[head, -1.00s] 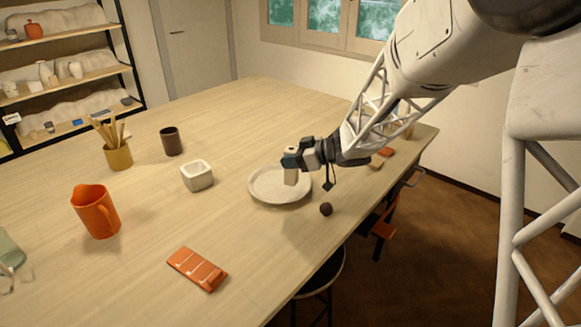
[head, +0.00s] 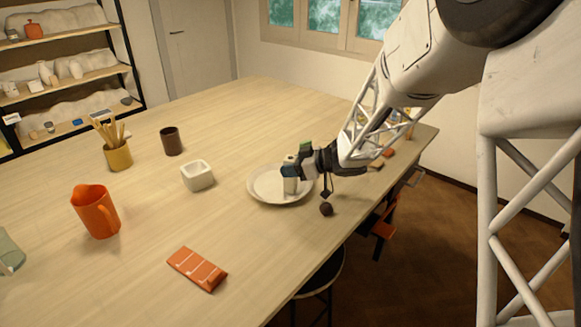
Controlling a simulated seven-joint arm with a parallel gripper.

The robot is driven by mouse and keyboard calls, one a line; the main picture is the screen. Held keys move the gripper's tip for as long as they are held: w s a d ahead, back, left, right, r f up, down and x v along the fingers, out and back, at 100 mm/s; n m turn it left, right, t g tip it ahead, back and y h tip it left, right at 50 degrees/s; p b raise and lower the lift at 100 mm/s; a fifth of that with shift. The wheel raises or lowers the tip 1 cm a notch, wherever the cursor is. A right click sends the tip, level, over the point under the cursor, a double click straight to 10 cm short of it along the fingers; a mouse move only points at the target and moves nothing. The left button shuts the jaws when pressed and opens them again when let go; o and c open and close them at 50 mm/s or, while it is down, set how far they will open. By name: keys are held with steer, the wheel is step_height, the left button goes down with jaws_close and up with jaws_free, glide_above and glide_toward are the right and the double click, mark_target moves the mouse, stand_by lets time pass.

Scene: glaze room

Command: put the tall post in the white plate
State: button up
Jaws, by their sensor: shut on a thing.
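The white plate (head: 262,192) lies on the table near its right edge. My gripper (head: 292,168) is over the right part of the plate, shut on the tall post (head: 290,186). The post is pale and upright, and its upper part is hidden by the gripper's fingers. Its lower end is over the plate's inside. I cannot tell whether it touches the plate.
A white square bowl (head: 197,176), a dark cup (head: 171,141), an orange mug (head: 96,211) and an orange packet (head: 197,268) stand or lie to the left. The table's far middle is clear.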

steer(key=shift+f, duration=0.1)
steer(key=o, duration=1)
steer(key=shift+o, duration=0.2)
steer(key=shift+d+r, duration=0.1)
steer(key=shift+r, duration=0.1)
steer(key=v, duration=1.1)
steer(key=shift+s+d, duration=0.2)
steer(key=shift+d, duration=0.15)
steer(key=shift+r, duration=0.1)
steer(key=shift+r, duration=0.1)
